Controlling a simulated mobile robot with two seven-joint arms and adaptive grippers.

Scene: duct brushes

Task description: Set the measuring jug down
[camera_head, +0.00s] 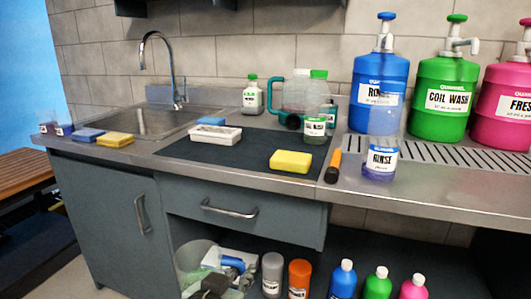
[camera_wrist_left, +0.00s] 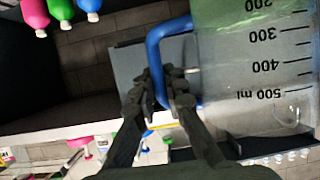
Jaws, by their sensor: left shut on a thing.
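The measuring jug (camera_wrist_left: 255,65) is clear, with dark ml marks and a blue handle (camera_wrist_left: 155,48), and fills the right of the left wrist view. That view is upside down, and so are the jug's marks. My left gripper (camera_wrist_left: 160,88) is shut on the handle. The jug looks empty; its base is out of frame. My right gripper is in neither view. In the head view a clear vessel with a teal handle (camera_head: 273,92) stands at the back of the dark mat.
The dark mat (camera_head: 235,155) holds a white tray (camera_head: 215,135), a yellow sponge (camera_head: 291,161) and bottles. An orange-handled tool (camera_head: 333,165) and the RINSE cup (camera_head: 380,163) stand to its right. Pump jugs, including the blue one (camera_head: 379,95), line the back. Bare steel (camera_head: 440,185) lies at front right.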

